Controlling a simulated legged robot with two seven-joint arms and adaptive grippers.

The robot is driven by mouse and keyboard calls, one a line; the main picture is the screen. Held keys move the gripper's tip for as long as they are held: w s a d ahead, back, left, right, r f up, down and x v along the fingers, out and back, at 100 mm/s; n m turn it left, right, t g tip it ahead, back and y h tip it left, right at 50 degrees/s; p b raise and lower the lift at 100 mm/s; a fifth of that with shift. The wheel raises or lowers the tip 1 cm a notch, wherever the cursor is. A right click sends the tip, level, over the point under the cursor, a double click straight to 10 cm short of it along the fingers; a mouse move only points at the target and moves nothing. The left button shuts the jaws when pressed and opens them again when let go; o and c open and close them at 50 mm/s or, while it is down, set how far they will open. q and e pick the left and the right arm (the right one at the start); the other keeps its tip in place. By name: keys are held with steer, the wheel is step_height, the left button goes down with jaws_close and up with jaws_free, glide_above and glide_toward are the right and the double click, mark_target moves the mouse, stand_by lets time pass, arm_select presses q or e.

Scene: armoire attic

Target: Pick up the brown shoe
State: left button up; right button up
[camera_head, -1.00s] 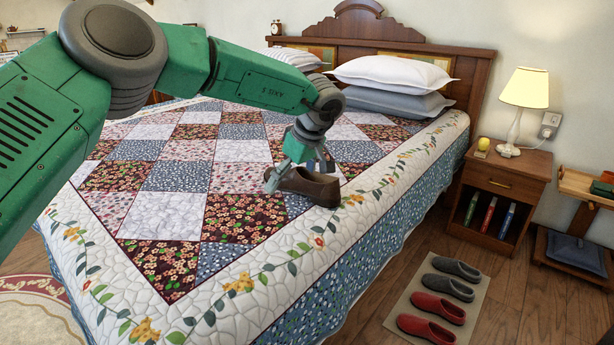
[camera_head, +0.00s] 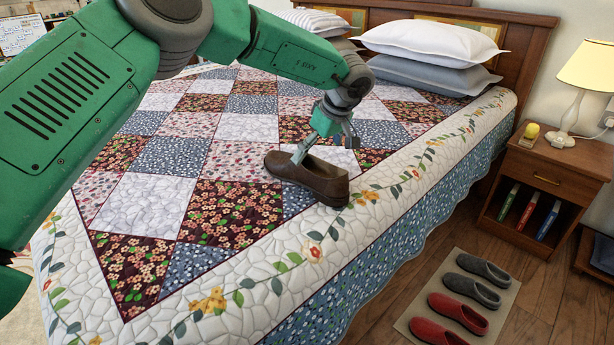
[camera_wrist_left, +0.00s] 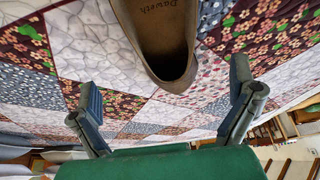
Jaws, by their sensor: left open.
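The brown shoe (camera_head: 310,178) lies upright on the patchwork quilt near the bed's right edge. In the left wrist view the shoe (camera_wrist_left: 164,70) shows at the top, its opening and lettered insole visible, ahead of and between the two spread fingers. My left gripper (camera_head: 318,150) is open and just above and behind the shoe, one finger overlapping its opening in the head view. In the left wrist view the open left gripper (camera_wrist_left: 165,108) has nothing between its fingertips. Whether a finger touches the shoe I cannot tell. My right gripper is not in view.
The bed quilt (camera_head: 165,205) spreads flat around the shoe with free room. Pillows (camera_head: 430,50) lie at the headboard. A nightstand (camera_head: 540,180) with a lamp (camera_head: 585,75) stands at the right. Red slippers (camera_head: 458,312) and grey slippers (camera_head: 482,282) sit on a floor mat.

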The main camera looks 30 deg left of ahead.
mark_target(312, 160)
arm_select(q)
steer(key=x, duration=0.3)
steer(key=shift+b, duration=0.3)
steer(key=shift+a+f, duration=0.3)
steer(key=shift+f, duration=0.05)
steer(key=b+x, duration=0.1)
steer(key=x, duration=0.1)
steer(key=b+x, duration=0.1)
steer(key=x, duration=0.2)
steer(key=shift+s+f+b, duration=0.1)
steer(key=shift+s+b, duration=0.15)
steer(key=shift+b, duration=0.15)
steer(key=c, duration=1.6)
